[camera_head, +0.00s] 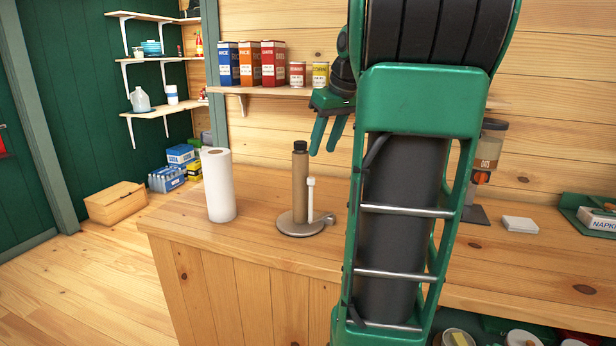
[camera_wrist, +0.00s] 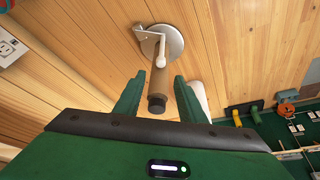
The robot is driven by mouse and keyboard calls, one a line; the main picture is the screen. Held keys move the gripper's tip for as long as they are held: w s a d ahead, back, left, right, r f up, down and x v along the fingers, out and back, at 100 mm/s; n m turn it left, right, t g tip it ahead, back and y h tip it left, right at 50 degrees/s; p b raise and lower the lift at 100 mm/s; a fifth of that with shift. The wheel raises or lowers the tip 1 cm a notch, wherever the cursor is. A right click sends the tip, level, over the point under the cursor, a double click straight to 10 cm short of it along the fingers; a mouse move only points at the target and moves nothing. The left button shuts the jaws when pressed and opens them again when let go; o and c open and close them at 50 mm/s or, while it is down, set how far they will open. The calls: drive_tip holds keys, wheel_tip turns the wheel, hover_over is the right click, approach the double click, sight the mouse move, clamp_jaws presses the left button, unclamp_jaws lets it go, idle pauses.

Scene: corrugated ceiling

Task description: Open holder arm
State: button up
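The towel holder stands upright on the wooden counter, with a round grey base (camera_head: 290,228) and a brown, black-topped post (camera_head: 300,185). Its holder arm (camera_head: 311,200) is a thin upright rod with a white tip, close beside the post. A small bent lever (camera_head: 328,221) sits at the base's right edge. My gripper (camera_head: 327,145) is above and right of the holder, its two green fingers apart and empty. In the wrist view my gripper (camera_wrist: 154,82) is open, with the post's black cap (camera_wrist: 157,103) showing between the fingers and the holder arm (camera_wrist: 163,48) beyond.
A white paper roll (camera_head: 218,185) stands on the counter left of the holder, near its left end. A shelf (camera_head: 265,90) with boxes and cans runs along the wall behind. A white block (camera_head: 520,224) and a dispenser (camera_head: 487,150) are to the right.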

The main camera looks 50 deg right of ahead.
sight(312, 178)
drive_tip(key=x, duration=1)
drive_tip(key=shift+w+a+f, duration=0.1)
drive_tip(key=shift+f, duration=0.15)
